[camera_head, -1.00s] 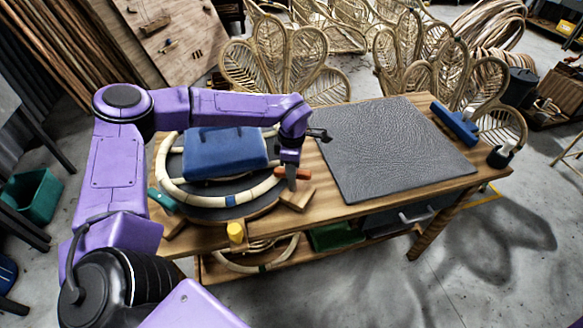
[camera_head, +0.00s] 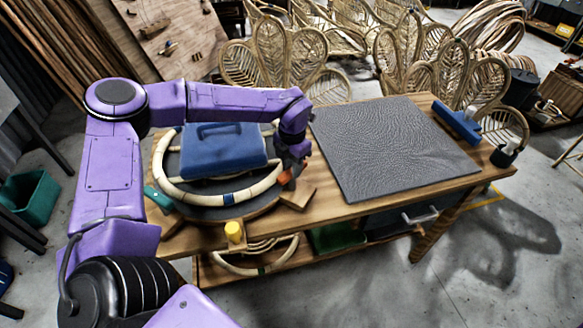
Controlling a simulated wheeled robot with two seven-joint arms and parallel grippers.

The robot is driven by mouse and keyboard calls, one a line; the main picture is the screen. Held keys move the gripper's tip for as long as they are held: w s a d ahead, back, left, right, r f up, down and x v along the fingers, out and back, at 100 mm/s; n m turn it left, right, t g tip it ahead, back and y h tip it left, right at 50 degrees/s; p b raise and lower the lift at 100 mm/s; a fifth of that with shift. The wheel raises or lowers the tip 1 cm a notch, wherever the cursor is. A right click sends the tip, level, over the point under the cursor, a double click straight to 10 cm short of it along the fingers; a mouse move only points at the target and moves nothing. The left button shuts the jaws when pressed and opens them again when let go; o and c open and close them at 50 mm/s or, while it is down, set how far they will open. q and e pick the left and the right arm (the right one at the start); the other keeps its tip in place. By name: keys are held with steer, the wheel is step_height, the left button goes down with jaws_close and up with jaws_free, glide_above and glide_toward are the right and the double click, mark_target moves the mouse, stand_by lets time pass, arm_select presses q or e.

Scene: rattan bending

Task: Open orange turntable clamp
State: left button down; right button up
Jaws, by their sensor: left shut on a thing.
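The orange clamp (camera_head: 284,178) sits at the right rim of the round dark turntable (camera_head: 212,211), beside a small wooden block (camera_head: 298,197). Only a small orange part of it shows, tilted; my gripper hides the rest. My left gripper (camera_head: 293,172) points down at this spot and is shut on the orange clamp. A pale rattan ring (camera_head: 180,192) lies on the turntable around a blue block with a handle (camera_head: 222,152). My right gripper is not in view.
A teal clamp (camera_head: 159,199) sits at the turntable's left and a yellow knob (camera_head: 234,231) at the table's front edge. A grey textured mat (camera_head: 390,145) covers the right part of the wooden table. A blue tool (camera_head: 457,122) lies at the far right.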

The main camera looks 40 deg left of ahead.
arm_select(q)
steer(key=shift+n+b, duration=0.45)
steer(key=shift+n, duration=0.85)
steer(key=c, duration=0.9)
jaws_free()
step_height(320, 180, up, 10)
steer(key=shift+w+r+b, duration=0.1)
steer(key=shift+r+b, duration=0.15)
steer(key=shift+b, duration=0.45)
